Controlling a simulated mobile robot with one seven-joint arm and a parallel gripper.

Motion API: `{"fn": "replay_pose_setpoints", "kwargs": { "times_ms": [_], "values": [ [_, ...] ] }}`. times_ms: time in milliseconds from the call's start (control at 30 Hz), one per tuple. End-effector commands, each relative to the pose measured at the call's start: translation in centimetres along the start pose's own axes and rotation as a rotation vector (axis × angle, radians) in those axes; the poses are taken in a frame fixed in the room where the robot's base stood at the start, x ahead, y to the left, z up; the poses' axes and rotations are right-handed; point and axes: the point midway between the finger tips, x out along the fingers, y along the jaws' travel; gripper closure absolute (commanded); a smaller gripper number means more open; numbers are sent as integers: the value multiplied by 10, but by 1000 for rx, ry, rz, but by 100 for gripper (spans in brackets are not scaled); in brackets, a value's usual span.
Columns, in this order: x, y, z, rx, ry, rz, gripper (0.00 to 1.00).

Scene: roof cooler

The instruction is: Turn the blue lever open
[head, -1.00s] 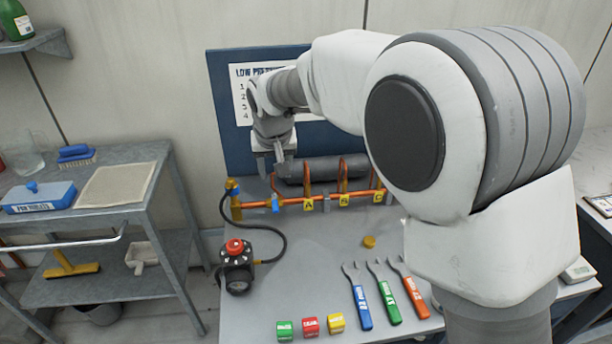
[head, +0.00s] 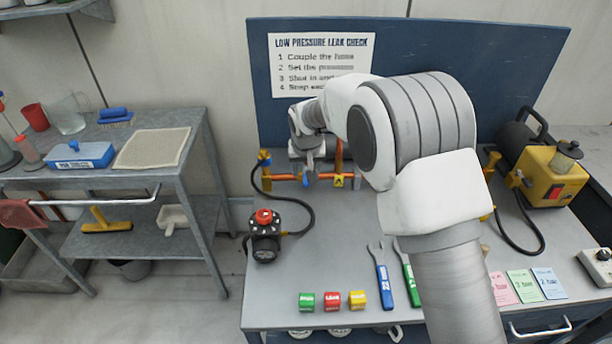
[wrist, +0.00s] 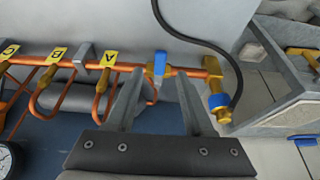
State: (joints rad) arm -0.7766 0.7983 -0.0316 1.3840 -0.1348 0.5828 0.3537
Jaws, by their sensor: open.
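The blue lever (wrist: 160,63) sits on a brass valve in the copper pipe (wrist: 130,68), near tag A. In the wrist view it lies between the two fingertips of my gripper (wrist: 159,82), with visible gaps on both sides. My gripper is open and holds nothing. In the head view my gripper (head: 308,168) is right at the pipe, and only a small part of the blue lever (head: 305,181) shows below it. Whether the fingers touch the valve cannot be told.
A brass fitting with a blue collar (wrist: 219,101) ends the pipe, with a black hose (wrist: 205,42) beside it. Tag A (wrist: 109,58) and copper loops are close by. A gauge unit (head: 265,240) and colored cubes (head: 332,301) stand on the bench, whose middle is clear.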

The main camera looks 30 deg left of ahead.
Motion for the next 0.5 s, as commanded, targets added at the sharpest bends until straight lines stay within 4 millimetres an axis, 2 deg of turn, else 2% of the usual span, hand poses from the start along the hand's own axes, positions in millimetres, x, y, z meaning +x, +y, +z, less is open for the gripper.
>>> {"fn": "replay_pose_setpoints", "kwargs": {
  "times_ms": [33,200,500],
  "values": [
    [10,0,1,0,-3,1,48],
    [28,0,0,0,0,0,48],
    [36,0,0,0,0,0,48]
  ]
}}
